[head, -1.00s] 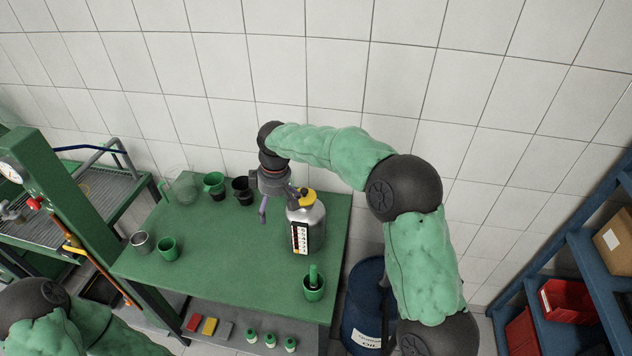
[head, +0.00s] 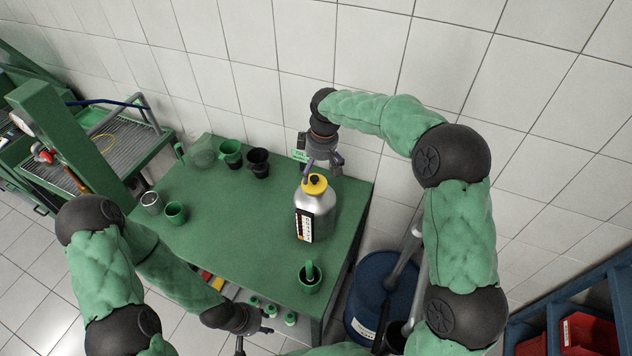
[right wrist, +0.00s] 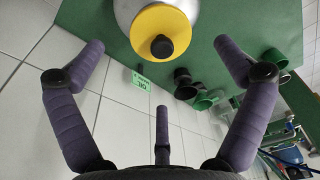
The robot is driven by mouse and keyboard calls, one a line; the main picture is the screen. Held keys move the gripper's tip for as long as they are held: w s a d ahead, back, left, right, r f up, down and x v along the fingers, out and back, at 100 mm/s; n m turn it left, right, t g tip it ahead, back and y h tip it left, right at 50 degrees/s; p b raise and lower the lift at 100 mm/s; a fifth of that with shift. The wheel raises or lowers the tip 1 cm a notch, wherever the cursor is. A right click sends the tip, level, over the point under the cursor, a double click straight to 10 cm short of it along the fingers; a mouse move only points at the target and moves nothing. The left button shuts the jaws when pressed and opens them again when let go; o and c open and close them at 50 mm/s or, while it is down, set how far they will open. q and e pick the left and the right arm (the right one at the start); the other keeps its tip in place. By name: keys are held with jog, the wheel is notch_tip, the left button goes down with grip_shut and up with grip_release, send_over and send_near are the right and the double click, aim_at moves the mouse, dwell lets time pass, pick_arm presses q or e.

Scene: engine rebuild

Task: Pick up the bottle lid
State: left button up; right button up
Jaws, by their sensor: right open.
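The bottle lid (head: 316,183) is yellow with a black knob and sits on top of a silver bottle (head: 317,214) that stands upright on the green table. My right gripper (head: 322,170) is close to the lid, just behind it in the head view. In the right wrist view the lid (right wrist: 160,20) is at the top centre, in front of the spread, empty fingers of the right gripper. My left gripper (head: 254,338) is low in the head view, beyond the table's front edge; its finger gap is unclear.
The green table (head: 225,225) holds green and black cups at the back, a metal cup (head: 151,203) and green cup (head: 176,213) at left, and a green pot (head: 309,278) at front right. A small green sign (head: 299,155) stands behind the bottle. A blue drum (head: 384,290) stands at right.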

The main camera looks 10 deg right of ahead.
aim_at(315, 178)
jog(key=shift+w+a+f, duration=0.15)
jog(key=shift+f, duration=1.5)
jog(key=shift+w+a+f, duration=0.1)
jog(key=shift+a+f, duration=0.05)
jog(key=shift+f, duration=1.45)
jog(key=shift+c, duration=0.3)
jog(key=c, duration=0.9)
